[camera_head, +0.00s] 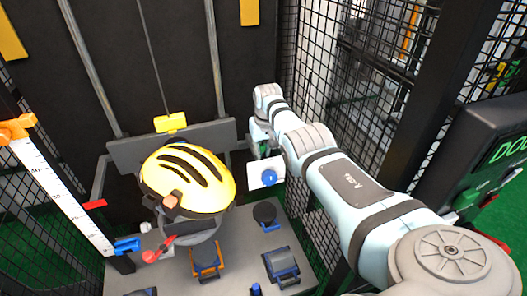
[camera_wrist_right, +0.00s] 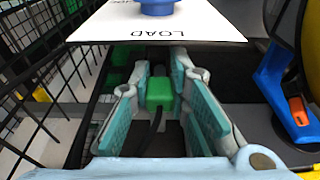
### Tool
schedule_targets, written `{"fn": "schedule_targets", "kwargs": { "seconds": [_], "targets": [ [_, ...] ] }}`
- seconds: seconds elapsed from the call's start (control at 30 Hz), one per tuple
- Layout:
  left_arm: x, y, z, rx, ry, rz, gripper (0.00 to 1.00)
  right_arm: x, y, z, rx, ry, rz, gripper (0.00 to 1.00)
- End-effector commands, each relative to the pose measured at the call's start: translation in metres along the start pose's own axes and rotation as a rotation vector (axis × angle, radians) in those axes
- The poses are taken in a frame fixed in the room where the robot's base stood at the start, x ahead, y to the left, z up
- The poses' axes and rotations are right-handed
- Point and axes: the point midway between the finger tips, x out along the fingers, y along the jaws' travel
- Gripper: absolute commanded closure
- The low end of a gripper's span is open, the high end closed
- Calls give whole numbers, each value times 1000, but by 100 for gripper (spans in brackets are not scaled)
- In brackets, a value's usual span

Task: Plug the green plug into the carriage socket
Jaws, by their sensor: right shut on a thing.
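My right gripper (camera_head: 262,146) reaches in beside the carriage's grey back plate (camera_head: 125,152), behind a white panel (camera_head: 256,177). In the right wrist view the gripper (camera_wrist_right: 163,88) is shut on the green plug (camera_wrist_right: 160,94), and a black cable trails from the plug between the fingers. The white panel, marked LOAD (camera_wrist_right: 190,28), lies just beyond the fingertips in the wrist view. I cannot make out the socket opening, nor whether the plug touches it. My left gripper is not in view.
A yellow helmet (camera_head: 187,178) sits on the carriage, left of the panel. A blue knob (camera_head: 270,177) stands on the panel. Black mesh fencing (camera_head: 320,60) is close on the right. A white scale (camera_head: 68,198) and a control box (camera_head: 490,150) flank the area.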

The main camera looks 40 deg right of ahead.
Motion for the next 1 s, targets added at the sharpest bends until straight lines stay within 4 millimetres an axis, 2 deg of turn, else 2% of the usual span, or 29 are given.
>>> {"fn": "schedule_targets", "kwargs": {
  "seconds": [0.03, 0.13, 0.17, 0.3, 1.0],
  "targets": [
    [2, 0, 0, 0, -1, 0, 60, 16, -4, 17, -3, -52, -5, 100],
    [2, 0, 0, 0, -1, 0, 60, 16, -4, 17, -3, -52, -5, 100],
    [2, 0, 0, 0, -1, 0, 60, 16, -4, 17, -3, -52, -6, 80],
    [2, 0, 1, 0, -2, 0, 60, 17, -4, 17, -3, -52, -6, 60],
    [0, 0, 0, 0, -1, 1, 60, 12, -1, 13, 0, -37, -3, 60]
  ]
}}
